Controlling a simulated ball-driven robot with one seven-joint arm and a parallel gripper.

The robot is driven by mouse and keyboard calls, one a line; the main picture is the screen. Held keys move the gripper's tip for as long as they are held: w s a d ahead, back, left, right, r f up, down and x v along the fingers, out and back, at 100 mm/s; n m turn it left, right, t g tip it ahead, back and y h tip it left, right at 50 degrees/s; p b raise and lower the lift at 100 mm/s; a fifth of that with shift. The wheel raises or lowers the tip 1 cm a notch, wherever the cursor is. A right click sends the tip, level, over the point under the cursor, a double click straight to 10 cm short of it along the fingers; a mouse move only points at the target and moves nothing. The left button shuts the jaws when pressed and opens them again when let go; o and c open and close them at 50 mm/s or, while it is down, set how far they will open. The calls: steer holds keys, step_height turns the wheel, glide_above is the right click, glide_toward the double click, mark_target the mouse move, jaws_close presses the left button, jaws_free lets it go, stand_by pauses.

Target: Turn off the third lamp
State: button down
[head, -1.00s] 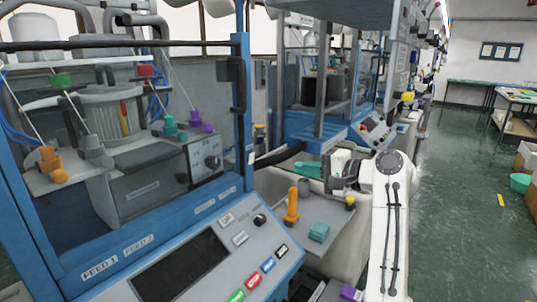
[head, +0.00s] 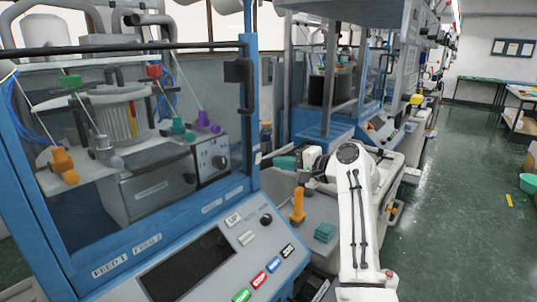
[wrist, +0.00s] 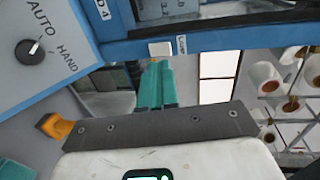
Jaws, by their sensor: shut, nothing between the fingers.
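In the wrist view, a small white switch (wrist: 160,49) sits on a blue frame bar, beside a label (wrist: 182,44) that appears to read LAMP. The switch's on or off position cannot be told. My gripper (wrist: 155,68) has teal fingers shut together and empty, their tips just short of the switch in the picture; contact cannot be told. The switch is not made out there. No lit lamp can be singled out as the third.
A grey panel with an AUTO/HAND knob (wrist: 30,50) is close on the wrist view's left. The nearest machine (head: 247,110) is left; green floor (head: 470,215) is open right.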

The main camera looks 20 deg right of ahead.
mark_target(259, 154)
steer(key=shift+r+p+x, duration=0.15)
steer(key=shift+r+x, duration=0.05)
steer(key=shift+x, duration=0.65)
steer(key=shift+r+p+x, duration=0.2)
steer(key=shift+x, duration=0.6)
steer(key=shift+r+p+x, duration=0.15)
steer(key=shift+r+x, duration=0.05)
steer(key=shift+x, duration=0.65)
steer(key=shift+a, duration=0.1)
steer(key=shift+w+a+r+g+h+p, duration=0.2)
steer(key=shift+w+r+g+h+p, duration=0.25)
steer(key=shift+p, duration=0.75)
steer(key=shift+s+f+b, duration=0.1)
steer(key=shift+f+b, duration=0.2)
steer(key=shift+b, duration=0.05)
steer(key=shift+s+d, duration=0.1)
